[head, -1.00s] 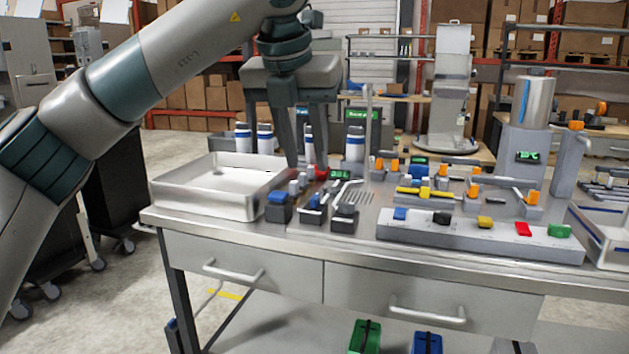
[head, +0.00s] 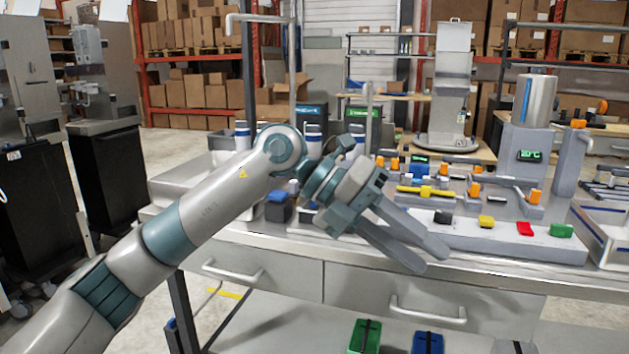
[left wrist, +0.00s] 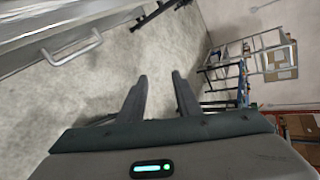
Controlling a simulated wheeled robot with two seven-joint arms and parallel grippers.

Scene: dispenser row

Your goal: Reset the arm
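My left gripper (head: 432,255) is in front of the workbench (head: 300,237) in the head view, its fingers pointing down and to the right. In the left wrist view its two fingers (left wrist: 160,82) stand apart with only floor between them, so it is open and empty. The left arm comes in from the lower left and hides part of the metal tray (head: 172,187) and the bench's left side. My right gripper is not in view.
A grey strip with coloured blocks (head: 525,229) lies along the bench front. A cylinder dispenser (head: 538,100) stands at the right. Drawer handles (head: 428,310) stick out in front. Green (head: 365,335) and blue (head: 427,341) bins sit below.

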